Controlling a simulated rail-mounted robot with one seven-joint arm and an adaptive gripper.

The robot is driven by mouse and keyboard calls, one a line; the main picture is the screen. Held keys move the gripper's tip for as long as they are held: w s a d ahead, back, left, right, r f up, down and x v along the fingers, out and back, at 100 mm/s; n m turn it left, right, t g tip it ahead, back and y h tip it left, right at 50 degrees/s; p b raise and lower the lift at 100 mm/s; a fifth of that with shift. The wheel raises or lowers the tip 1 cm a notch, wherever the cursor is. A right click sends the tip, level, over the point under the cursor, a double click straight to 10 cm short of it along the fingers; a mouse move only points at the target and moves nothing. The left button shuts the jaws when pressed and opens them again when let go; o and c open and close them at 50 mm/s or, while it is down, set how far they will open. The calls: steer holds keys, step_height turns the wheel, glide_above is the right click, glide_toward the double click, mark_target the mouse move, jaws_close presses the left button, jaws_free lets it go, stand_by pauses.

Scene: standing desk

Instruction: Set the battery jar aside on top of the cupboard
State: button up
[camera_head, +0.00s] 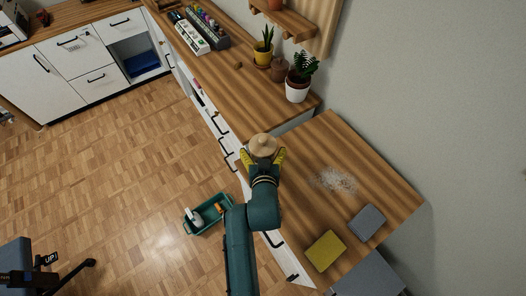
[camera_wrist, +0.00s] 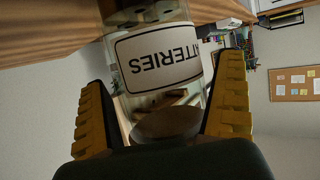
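The battery jar (camera_head: 263,144) shows from above as a round tan lid between the yellow fingers of my gripper (camera_head: 264,158). In the wrist view the clear jar has a white label reading BATTERIES (camera_wrist: 158,58), upside down in the picture, with batteries seen through the glass. The two fingers (camera_wrist: 165,105) flank the jar closely and appear shut on it. The jar is at the left end of the nearer wooden top (camera_head: 300,190); its base is hidden. The white-fronted cupboard (camera_head: 226,88) with a wooden top stretches away behind it.
A white-potted plant (camera_head: 298,88), a brown pot (camera_head: 279,70) and a yellow-potted plant (camera_head: 262,50) stand along the cupboard's wall side. The nearer top holds pale crumbs (camera_head: 335,181), a grey pad (camera_head: 367,222) and a yellow pad (camera_head: 325,250). A green caddy (camera_head: 208,215) is on the floor.

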steer(key=shift+r, duration=0.35)
steer(key=p+v, duration=0.2)
steer(key=v, duration=1)
steer(key=w+d+r+t, duration=0.1)
steer(key=d+r+t, duration=0.1)
steer(key=r, duration=0.8)
steer(key=w+d+r+t, duration=0.1)
steer(key=r+t, duration=0.1)
steer(key=r, duration=0.9)
steer(key=s+d+r+t, duration=0.1)
steer(key=s+r+t, duration=0.1)
steer(key=r, duration=0.7)
steer(key=s+d+r+t, duration=0.2)
steer(key=s+r, duration=0.3)
steer(key=r, duration=0.4)
steer(key=shift+r+m+t+h, duration=0.25)
steer(key=shift+m+t+h, duration=0.05)
steer(key=shift+h, duration=0.1)
steer(key=shift+s+d, duration=0.1)
steer(key=shift+d, duration=0.05)
